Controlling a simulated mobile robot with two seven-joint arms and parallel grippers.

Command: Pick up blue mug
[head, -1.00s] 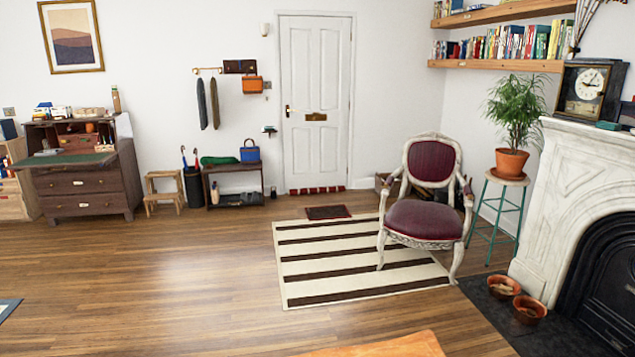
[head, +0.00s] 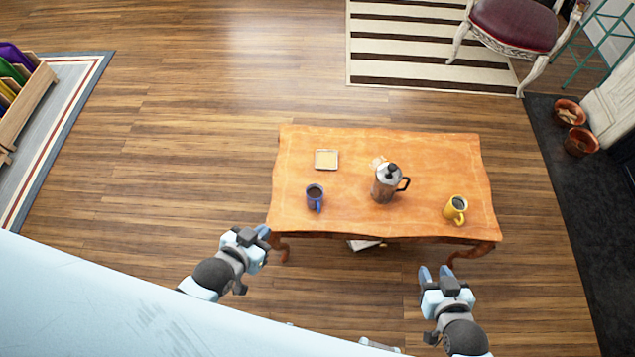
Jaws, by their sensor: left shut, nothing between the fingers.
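The blue mug (head: 315,197) stands upright on the left part of the orange-brown wooden table (head: 345,222), its handle toward me. Dark contents show inside it. My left gripper (head: 262,234) is just off the table's near left corner, below and left of the mug, shut and apart from it. My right gripper (head: 435,273) is in front of the table's near edge at the right, far from the blue mug. Its fingertips look spread apart with nothing between them.
A metal coffee pot (head: 386,183) stands mid-table, with a yellow mug (head: 455,210) to its right. A small square tile (head: 326,159) lies behind the blue mug. A chair (head: 513,25) stands far right. The floor left of the table is clear.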

